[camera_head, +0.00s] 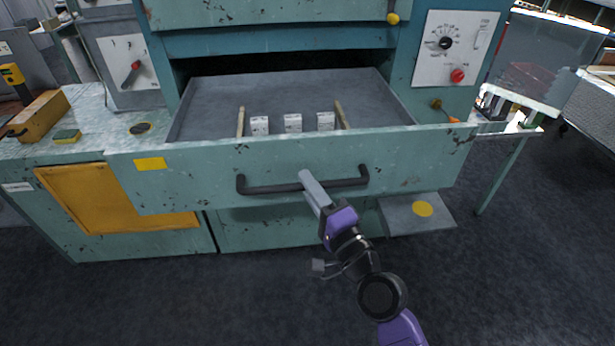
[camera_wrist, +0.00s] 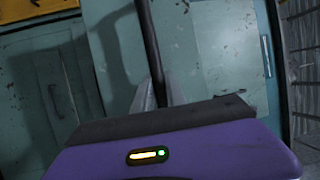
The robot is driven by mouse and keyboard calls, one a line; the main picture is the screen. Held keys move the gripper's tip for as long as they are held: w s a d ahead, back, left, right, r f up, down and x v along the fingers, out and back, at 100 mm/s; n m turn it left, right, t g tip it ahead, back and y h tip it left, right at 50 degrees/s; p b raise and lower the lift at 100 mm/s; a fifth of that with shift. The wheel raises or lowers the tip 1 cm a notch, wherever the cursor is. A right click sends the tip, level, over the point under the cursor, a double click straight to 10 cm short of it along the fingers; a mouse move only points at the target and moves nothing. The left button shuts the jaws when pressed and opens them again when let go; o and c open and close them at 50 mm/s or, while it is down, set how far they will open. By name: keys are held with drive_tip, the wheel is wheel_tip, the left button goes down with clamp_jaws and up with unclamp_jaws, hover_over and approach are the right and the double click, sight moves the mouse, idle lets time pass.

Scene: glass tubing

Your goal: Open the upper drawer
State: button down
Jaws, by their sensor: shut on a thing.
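The upper drawer (camera_head: 290,168) is a worn teal drawer, pulled well out of the cabinet in the head view. Its grey inside shows two thin wooden strips and several small white labelled blocks. A black bar handle (camera_head: 275,188) runs across its front. My gripper (camera_head: 306,178) is shut on the handle, right of the handle's middle. In the wrist view the handle (camera_wrist: 151,45) runs up from between the fingers (camera_wrist: 158,92). The fingertips are partly hidden there by the gripper's dark and purple body.
A yellow panel (camera_head: 95,198) is on the cabinet front at left. A grey plate with a yellow disc (camera_head: 423,209) sits low at right. A control panel (camera_head: 456,48) with a red knob is at upper right. Dark floor in front looks clear.

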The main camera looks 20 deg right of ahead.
drive_tip(key=shift+f, duration=0.1)
drive_tip(key=c, duration=1.4)
unclamp_jaws()
drive_tip(key=shift+o, duration=0.2)
drive_tip(key=b+v, duration=0.3)
drive_tip(key=v, duration=0.4)
drive_tip(key=shift+s, duration=0.4)
